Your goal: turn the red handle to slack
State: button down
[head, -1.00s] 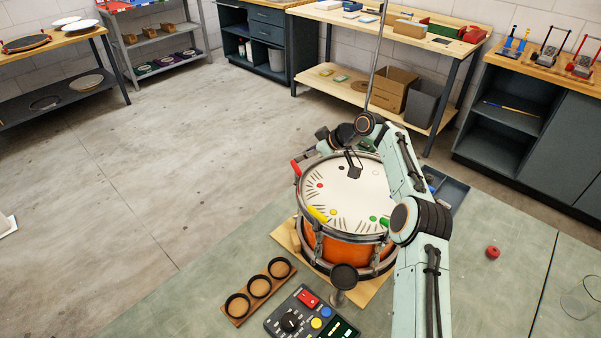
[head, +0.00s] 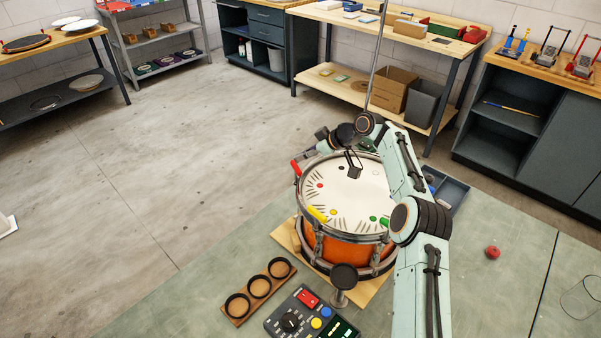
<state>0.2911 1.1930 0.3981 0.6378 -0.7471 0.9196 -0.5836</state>
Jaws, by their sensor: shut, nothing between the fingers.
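The red handle (head: 296,168) stands at the left rim of the orange drum (head: 352,248), upright and leaning a little. A red dot (head: 320,185) marks the white drumhead (head: 348,197) near it. My gripper (head: 354,172) hangs over the far part of the drumhead, shut and empty, to the right of the red handle and apart from it. A yellow handle (head: 317,214) lies at the near left rim.
A control box (head: 291,322) with buttons and a wooden holder with black rings (head: 259,288) lie in front of the drum. A blue-grey tray (head: 452,190) sits behind my arm.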

dwell(0.4)
jog(key=a+r+v, duration=0.1)
jog(key=v, duration=1)
jog(key=s+a+r+n+h, duration=0.1)
jog(key=s+a+r+n, duration=0.3)
jog(key=a+r, duration=0.55)
jog(key=s+a+r+m+h, duration=0.2)
jog(key=s+r+m+h, duration=0.15)
jog(key=s, duration=1.05)
jog(key=s+d+f+m+g+h, duration=0.1)
jog(key=s+d+f+m, duration=0.2)
jog(key=s, duration=0.5)
jog(key=s+d+f+m+g+h, duration=0.1)
jog(key=s+d+f+m, duration=0.3)
jog(key=s+f, duration=0.4)
jog(key=s+d+f+m+g+h, duration=0.1)
jog(key=s+d+f+m+g, duration=0.1)
jog(key=s+f+m, duration=0.3)
jog(key=s+d+f, duration=0.1)
jog(key=s, duration=0.3)
jog(key=shift+d+g, duration=0.35)
jog(key=shift+g, duration=0.05)
